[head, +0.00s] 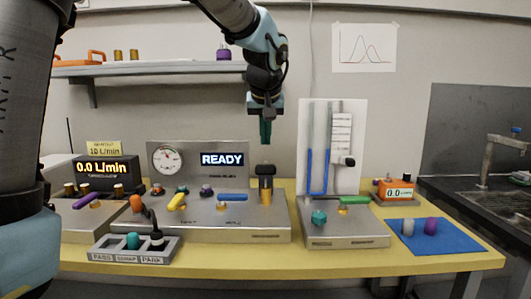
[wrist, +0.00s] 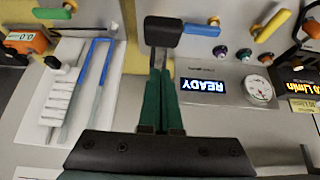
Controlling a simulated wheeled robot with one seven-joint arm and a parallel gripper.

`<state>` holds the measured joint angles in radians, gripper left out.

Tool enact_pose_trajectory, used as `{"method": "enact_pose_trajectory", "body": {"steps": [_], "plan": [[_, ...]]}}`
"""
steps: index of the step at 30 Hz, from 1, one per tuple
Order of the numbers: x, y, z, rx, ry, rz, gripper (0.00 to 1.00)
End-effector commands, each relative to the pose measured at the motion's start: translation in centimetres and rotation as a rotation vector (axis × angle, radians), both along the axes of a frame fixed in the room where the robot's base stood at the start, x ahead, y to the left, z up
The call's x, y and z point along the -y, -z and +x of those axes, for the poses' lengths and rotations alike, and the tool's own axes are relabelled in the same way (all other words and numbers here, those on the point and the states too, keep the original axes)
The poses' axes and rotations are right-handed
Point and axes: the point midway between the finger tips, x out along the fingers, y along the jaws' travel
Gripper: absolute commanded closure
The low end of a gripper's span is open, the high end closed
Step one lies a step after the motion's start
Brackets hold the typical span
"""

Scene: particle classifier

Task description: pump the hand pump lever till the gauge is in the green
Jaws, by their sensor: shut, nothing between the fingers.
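The hand pump appears to be the brass cylinder with a black block-shaped handle (head: 265,170) at the right end of the central metal console. The handle also shows in the wrist view (wrist: 178,31), just past my fingertips. The round white gauge (head: 167,158) stands on the panel behind the console, left of the READY display. It also shows in the wrist view (wrist: 258,90). Its needle is too small to read against any green zone. My gripper (head: 265,143) has green fingers pointing down, shut and empty, above the pump handle and apart from it. The fingers also show in the wrist view (wrist: 167,78).
The READY display (head: 223,159) is lit. A U-tube manometer board (head: 345,180) stands close right of the pump. Several coloured valve levers, including a yellow one (head: 177,201), sit on the console. A labelled tray (head: 105,249) is at front left. A blue mat (head: 452,244) lies right.

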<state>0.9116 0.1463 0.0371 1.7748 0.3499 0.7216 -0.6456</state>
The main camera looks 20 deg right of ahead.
Motion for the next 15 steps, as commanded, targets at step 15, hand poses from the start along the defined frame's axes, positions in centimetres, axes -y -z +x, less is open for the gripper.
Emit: {"method": "enact_pose_trajectory", "body": {"steps": [15], "plan": [[-0.1,4.8,-0.2,0.001,-0.001,-0.001,1.0]]}}
